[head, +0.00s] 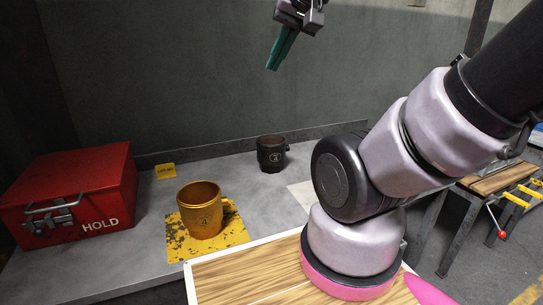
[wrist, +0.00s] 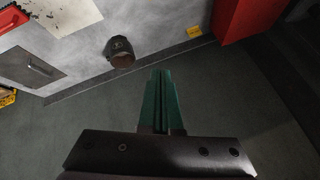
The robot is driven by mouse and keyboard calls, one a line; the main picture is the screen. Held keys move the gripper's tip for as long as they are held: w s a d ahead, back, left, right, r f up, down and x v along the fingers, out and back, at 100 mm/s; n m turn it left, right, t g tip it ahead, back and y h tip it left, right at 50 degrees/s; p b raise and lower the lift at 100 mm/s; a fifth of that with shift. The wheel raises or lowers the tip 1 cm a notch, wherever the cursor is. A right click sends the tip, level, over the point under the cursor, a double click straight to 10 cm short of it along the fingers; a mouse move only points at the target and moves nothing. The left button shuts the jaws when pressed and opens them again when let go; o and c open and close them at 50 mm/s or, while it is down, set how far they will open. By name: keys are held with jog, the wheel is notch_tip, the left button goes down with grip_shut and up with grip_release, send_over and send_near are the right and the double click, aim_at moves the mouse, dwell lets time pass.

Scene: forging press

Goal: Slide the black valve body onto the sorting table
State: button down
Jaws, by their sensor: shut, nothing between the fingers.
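The black valve body (head: 271,153) is a dark, mug-like casting with a side handle and a round mark. It stands upright toward the back of a grey tabletop (head: 130,262). It also shows in the wrist view (wrist: 120,52), left of and beyond my fingertips. My gripper (head: 272,67) has teal fingers, shut and empty. It hangs in the air above the valve body, apart from it, against the wall in the head view. The shut fingers also show in the wrist view (wrist: 161,72). No label shows which surface is the sorting table.
A gold valve body (head: 203,212) stands on a worn yellow plate (head: 240,232). A red HOLD box (head: 85,180) is at the left, with a yellow tag (head: 165,171) near it. A wood-topped surface (head: 230,280) is in front. A wooden bench with yellow bars (head: 495,180) stands right.

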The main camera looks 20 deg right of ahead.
dwell(0.4)
jog(key=w+d+f+n+g+h, duration=0.1)
jog(key=w+d+f+n+g, duration=0.1)
jog(key=w, duration=1.1)
jog(key=w+d+f+n+g, duration=0.2)
jog(key=w+f+n, duration=0.1)
jog(key=w, duration=1.1)
jog(key=w+d+f+n+g, duration=0.2)
jog(key=w+f, duration=0.9)
jog(key=f, duration=0.1)
jog(key=w+f, duration=0.2)
jog(key=f, duration=0.5)
jog(key=w+d+f+n, duration=0.1)
jog(key=f, duration=0.7)
jog(key=w+d+f+n+g+h, duration=0.1)
jog(key=w+f, duration=0.1)
jog(key=f, duration=0.5)
jog(key=shift+w+d+f, duration=0.25)
jog(key=shift+w+f, duration=0.05)
jog(key=shift+f, duration=0.1)
jog(key=s, duration=0.1)
jog(key=s+d, duration=0.1)
jog(key=shift+s+d+f, duration=0.15)
jog(key=shift+s+f, duration=0.05)
jog(key=shift+s, duration=0.2)
jog(key=shift+s+d, duration=0.15)
jog(key=shift+s, duration=0.2)
